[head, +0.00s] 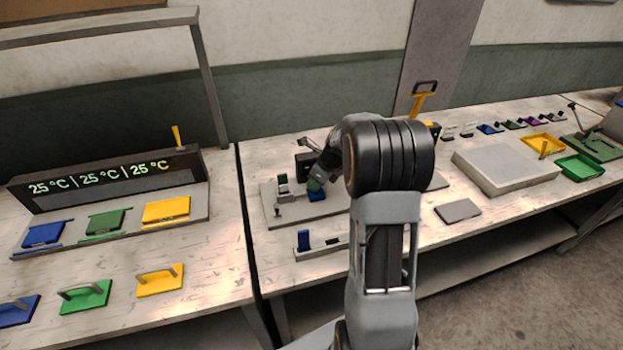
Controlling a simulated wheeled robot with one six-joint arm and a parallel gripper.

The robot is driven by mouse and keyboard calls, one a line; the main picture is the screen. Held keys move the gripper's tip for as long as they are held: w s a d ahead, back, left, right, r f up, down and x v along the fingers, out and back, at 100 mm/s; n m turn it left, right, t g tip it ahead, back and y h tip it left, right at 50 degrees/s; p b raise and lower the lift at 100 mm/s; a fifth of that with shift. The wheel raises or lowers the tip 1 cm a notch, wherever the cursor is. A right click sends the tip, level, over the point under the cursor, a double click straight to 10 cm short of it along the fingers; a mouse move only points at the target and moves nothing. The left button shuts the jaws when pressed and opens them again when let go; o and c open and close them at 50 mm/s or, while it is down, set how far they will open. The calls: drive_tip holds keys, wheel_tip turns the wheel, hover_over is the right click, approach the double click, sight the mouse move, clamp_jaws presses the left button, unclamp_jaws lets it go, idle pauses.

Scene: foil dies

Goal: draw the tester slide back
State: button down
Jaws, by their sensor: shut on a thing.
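The tester stands on the middle bench as a grey base plate (272,216) with a dark upright box at its back and small grey posts at its left. A small blue part (317,196) sits on the plate at the tester's right side, and I take it to be on the tester slide. My gripper (316,184) reaches down from the right onto this part and is shut at the slide. The fingertips are small and dark here, so the exact grip is hard to see. My arm hides the plate's right side.
A low grey holder with a blue block (304,239) lies in front of the tester. A temperature display (100,184) with blue, green and yellow plates stands on the left bench. A pale raised block (505,168), yellow tray (543,143) and green tray (580,167) are at right.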

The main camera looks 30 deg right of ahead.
drive_tip(key=shift+a, duration=0.15)
drive_tip(key=c, duration=0.8)
unclamp_jaws()
drive_tip(key=shift+a, duration=0.1)
drive_tip(key=v, duration=1.3)
drive_tip(key=shift+s+r, duration=0.1)
drive_tip(key=shift+r, duration=0.3)
